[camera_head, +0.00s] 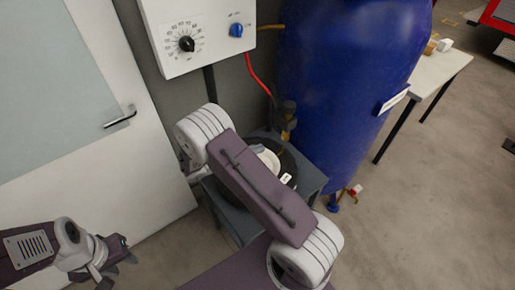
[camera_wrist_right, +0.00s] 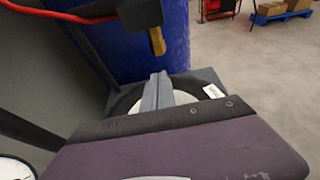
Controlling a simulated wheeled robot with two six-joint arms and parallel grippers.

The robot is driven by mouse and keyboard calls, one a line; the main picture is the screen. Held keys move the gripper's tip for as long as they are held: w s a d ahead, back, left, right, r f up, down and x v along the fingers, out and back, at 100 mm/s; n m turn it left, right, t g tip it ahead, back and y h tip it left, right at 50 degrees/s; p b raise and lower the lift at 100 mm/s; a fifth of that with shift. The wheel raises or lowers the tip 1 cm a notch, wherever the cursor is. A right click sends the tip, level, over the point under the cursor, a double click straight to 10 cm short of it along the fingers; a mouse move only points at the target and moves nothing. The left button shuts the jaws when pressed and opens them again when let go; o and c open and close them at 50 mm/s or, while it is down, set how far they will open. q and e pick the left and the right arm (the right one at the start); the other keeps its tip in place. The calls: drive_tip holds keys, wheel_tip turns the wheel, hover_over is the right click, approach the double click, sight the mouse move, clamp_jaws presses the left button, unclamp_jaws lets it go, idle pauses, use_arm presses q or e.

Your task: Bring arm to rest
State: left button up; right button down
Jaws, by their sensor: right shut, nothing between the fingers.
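My right arm crosses the middle of the head view, and its links hide its own gripper there. In the right wrist view my right gripper (camera_wrist_right: 158,78) has its two grey fingers together with nothing between them. Beyond the fingertips is a black round pump (camera_wrist_right: 125,101) with a pale centre, on a grey stand (camera_head: 226,215). I cannot tell whether the fingers touch it. My left gripper (camera_head: 118,262) hangs at the lower left of the head view, away from the pump, apparently empty. Whether its fingers are open or shut is unclear.
A big blue tank (camera_head: 335,85) stands right behind the pump. A white control box (camera_head: 205,32) with a black dial and a blue knob is on the wall, with a red hose below. A door (camera_head: 150,165) is left. Floor is clear at right, before a table (camera_head: 440,72).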

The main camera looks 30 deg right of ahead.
idle(0.3)
wheel_tip(320, 180, up, 6)
drive_tip(key=d+m, duration=0.2)
drive_tip(key=s+r+m+g+y, duration=0.25)
drive_tip(key=s+m+y, duration=0.25)
drive_tip(key=s, duration=0.4)
drive_tip(key=s+a+f+m+t+y, duration=0.1)
drive_tip(key=s+a+f+m+y, duration=0.1)
drive_tip(key=a+m, duration=0.4)
drive_tip(key=s+a+f+m+t+y, duration=0.1)
drive_tip(key=s+a+f+m+y, duration=0.2)
drive_tip(key=a+m+y, duration=0.3)
drive_tip(key=a+f+y, duration=0.1)
drive_tip(key=a, duration=0.2)
drive_tip(key=shift+s+a+t, duration=0.25)
drive_tip(key=shift+s+t, duration=0.05)
drive_tip(key=shift+t, duration=0.05)
